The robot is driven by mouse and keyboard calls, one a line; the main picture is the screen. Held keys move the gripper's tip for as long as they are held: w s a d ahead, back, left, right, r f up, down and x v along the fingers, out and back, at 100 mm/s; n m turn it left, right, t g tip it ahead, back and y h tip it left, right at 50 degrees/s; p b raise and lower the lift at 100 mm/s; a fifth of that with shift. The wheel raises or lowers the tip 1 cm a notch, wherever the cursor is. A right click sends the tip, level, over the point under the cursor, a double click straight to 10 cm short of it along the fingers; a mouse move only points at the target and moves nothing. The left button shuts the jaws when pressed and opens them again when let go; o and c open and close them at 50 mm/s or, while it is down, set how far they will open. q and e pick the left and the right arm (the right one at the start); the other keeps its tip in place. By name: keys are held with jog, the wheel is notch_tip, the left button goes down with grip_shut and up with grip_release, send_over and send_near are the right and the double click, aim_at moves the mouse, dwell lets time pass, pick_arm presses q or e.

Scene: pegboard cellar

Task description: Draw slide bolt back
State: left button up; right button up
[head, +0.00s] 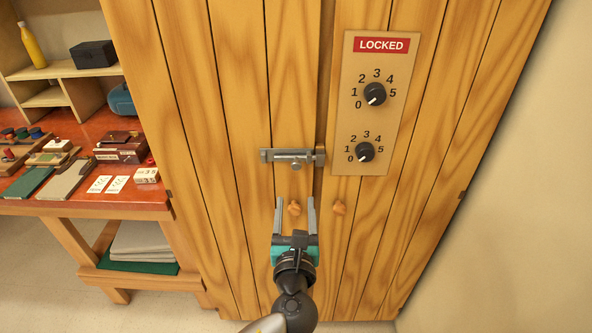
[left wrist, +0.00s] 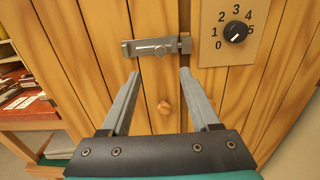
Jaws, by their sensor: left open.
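The grey slide bolt (head: 291,157) is mounted across the gap between the two wooden cabinet doors, with its right end at a small catch (head: 319,156) on the right door. Its small knob (head: 296,165) hangs from the bar. The bolt also shows in the left wrist view (left wrist: 155,47), beyond my fingers. My left gripper (head: 294,203) is open and empty, below the bolt in the head view, with its fingers on either side of the left door's round wooden knob (head: 294,208). I cannot tell whether they touch the door. My right gripper is not in view.
A panel (head: 385,126) with a red LOCKED sign (head: 381,45) and two dials is on the right door. Another wooden knob (head: 339,208) is right of my gripper. A red-topped table (head: 60,206) with boxes and cards stands at left.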

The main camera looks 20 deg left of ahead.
aim_at(296, 167)
pick_arm(q)
jog(key=x, duration=1.1)
jog(key=shift+w+f, duration=0.1)
jog(key=shift+w, duration=0.2)
grip_shut()
jog(key=shift+a, duration=0.1)
dwell(0.8)
